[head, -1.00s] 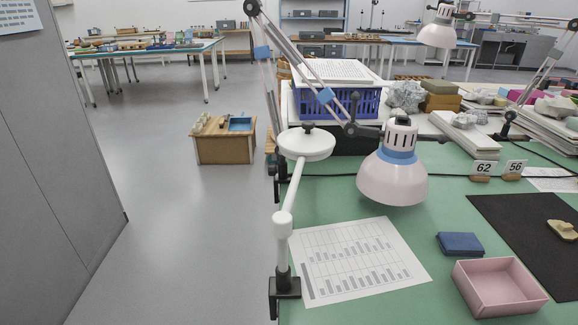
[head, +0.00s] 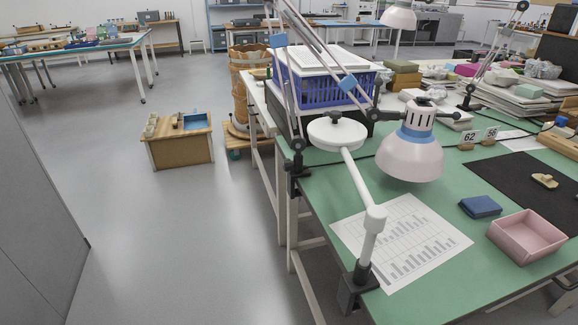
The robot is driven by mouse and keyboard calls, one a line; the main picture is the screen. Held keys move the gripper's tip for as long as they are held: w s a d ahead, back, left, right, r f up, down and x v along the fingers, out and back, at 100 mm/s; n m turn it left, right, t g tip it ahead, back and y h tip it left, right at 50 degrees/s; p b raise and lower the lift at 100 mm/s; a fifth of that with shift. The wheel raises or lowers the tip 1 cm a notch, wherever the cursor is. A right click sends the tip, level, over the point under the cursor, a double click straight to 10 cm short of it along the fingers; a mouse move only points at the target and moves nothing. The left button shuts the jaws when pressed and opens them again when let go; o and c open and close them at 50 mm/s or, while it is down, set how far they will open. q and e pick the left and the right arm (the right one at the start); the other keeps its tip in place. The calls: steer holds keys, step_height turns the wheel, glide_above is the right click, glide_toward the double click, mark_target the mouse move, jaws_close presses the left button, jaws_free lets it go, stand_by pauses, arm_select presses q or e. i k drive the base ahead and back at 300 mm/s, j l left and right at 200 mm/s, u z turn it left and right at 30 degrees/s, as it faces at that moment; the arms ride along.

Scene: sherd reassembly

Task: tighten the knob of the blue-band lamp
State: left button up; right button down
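The blue-band lamp (head: 411,152) has a pale pinkish-white shade with a blue band and a slotted cap, and hangs over the green table. Its jointed arm carries blue bands (head: 348,83) and rises to the upper left from a black clamp (head: 299,178) at the table's left edge. A dark knob (head: 377,114) shows at the joint beside the shade. Whether it is loose cannot be told. Neither of my grippers is in view.
A white round-headed arm (head: 337,133) is clamped at the table's left edge, in front of the lamp. A printed sheet (head: 400,240), blue box (head: 480,206) and pink tray (head: 526,236) lie on the green table (head: 450,278).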

mark_target(288, 164)
steer(key=i+z, duration=0.1)
steer(key=z, duration=0.35)
steer(key=j+z, duration=0.1)
steer(key=z, duration=0.35)
steer(key=i+j+z, duration=0.1)
steer(key=z, duration=0.35)
steer(key=j+z, duration=0.15)
steer(key=z, duration=0.3)
steer(key=j+z, duration=0.1)
steer(key=z, duration=0.35)
steer(key=j+z, duration=0.15)
steer(key=z, duration=0.3)
steer(key=k+j+z, duration=0.2)
steer(key=j+z, duration=0.2)
steer(key=j, duration=0.35)
steer(key=k+j+z, duration=0.4)
steer(key=j, duration=0.35)
steer(key=k+j+z, duration=0.4)
steer(key=j, duration=0.25)
steer(key=k+j+z, duration=0.4)
steer(key=j, duration=0.1)
